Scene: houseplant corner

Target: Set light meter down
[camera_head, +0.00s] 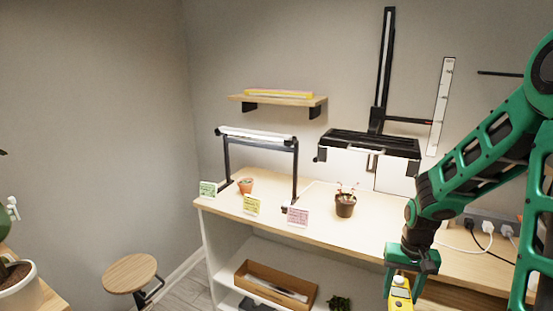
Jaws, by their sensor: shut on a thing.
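The light meter (400,294) is a small yellow device with a pale top, at the bottom edge of the head view, right of centre. My gripper (399,277) points down and is shut on it. The meter is held in front of the bench's front edge, and its lower end is cut off by the picture's edge. The wooden bench top (270,222) lies behind and to the left of the gripper.
On the bench stand a dark pot (345,206), a small terracotta pot (246,186) and green, yellow and pink cards (298,216). A lamp frame (257,135) and black fixture (370,143) rise above. Plugs (488,228) sit at the right. A stool (130,273) stands lower left.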

